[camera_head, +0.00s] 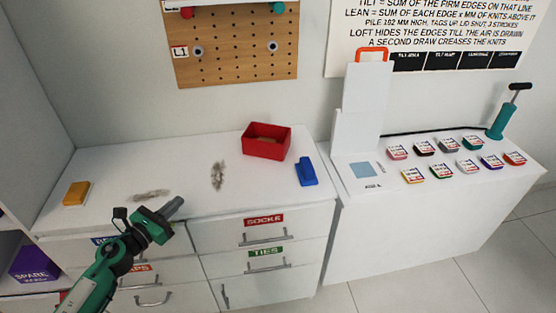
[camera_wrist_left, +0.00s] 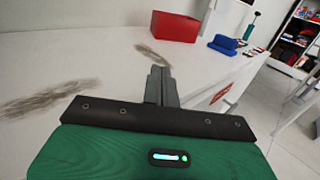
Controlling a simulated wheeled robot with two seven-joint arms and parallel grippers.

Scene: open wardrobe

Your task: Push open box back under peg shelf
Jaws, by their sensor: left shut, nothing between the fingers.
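The red open box (camera_head: 266,142) stands on the white counter (camera_head: 110,165) near the wall, below and just left of the pegboard's right edge. It also shows in the left wrist view (camera_wrist_left: 175,27), beyond the fingers. The peg shelf looks to be the wooden pegboard (camera_head: 235,45) on the wall, with a red and a teal knob along its top. My left gripper (camera_head: 177,203) is shut and empty, over the counter's front edge, left of the box and apart from it. Its shut fingers show in the left wrist view (camera_wrist_left: 160,80). My right gripper is not in view.
A blue block-like item (camera_head: 306,171) lies right of the box. Grey dusty patches (camera_head: 217,175) mark the counter, and a yellow sponge-like block (camera_head: 76,193) lies at left. Drawers (camera_head: 265,230) are below. A side table (camera_head: 375,230) carries several labelled tins and a teal pump (camera_head: 503,118).

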